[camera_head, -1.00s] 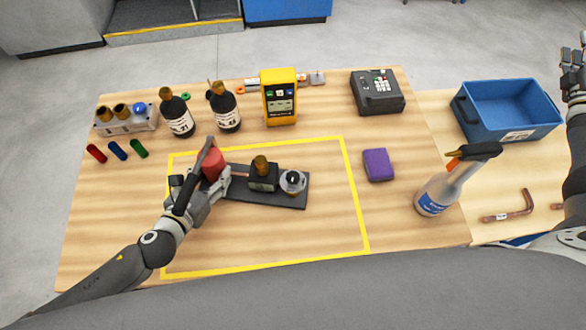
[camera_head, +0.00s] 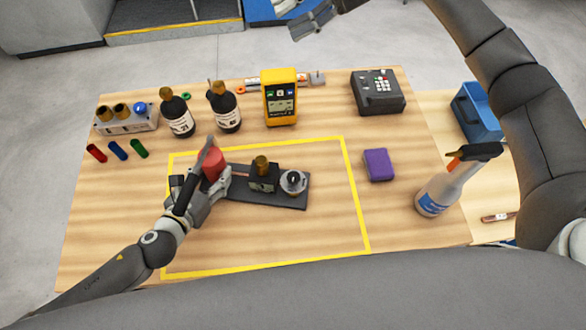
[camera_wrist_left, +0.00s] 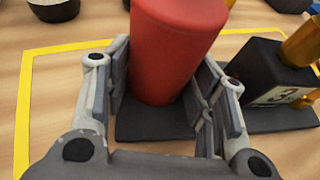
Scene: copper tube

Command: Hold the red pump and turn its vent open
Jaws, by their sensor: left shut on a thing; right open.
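The red pump (camera_head: 214,163) stands upright at the left end of a dark base plate (camera_head: 283,202) inside the yellow outline. My left gripper (camera_head: 211,182) is shut on it. In the left wrist view its fingers (camera_wrist_left: 163,85) lie on both sides of the red body (camera_wrist_left: 178,45). On the same plate stand a black block with a brass top (camera_head: 263,177) and a round silver fitting with a dark knob (camera_head: 293,182). I cannot tell which part is the vent. My right gripper (camera_head: 312,20) is open and empty, high at the top edge, far from the pump.
Two dark bottles (camera_head: 178,117) and a yellow meter (camera_head: 280,100) stand behind the plate. A purple block (camera_head: 379,165) and a spray bottle (camera_head: 438,192) are to the right. My right arm partly hides the blue crate (camera_head: 474,115). The outlined area in front is clear.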

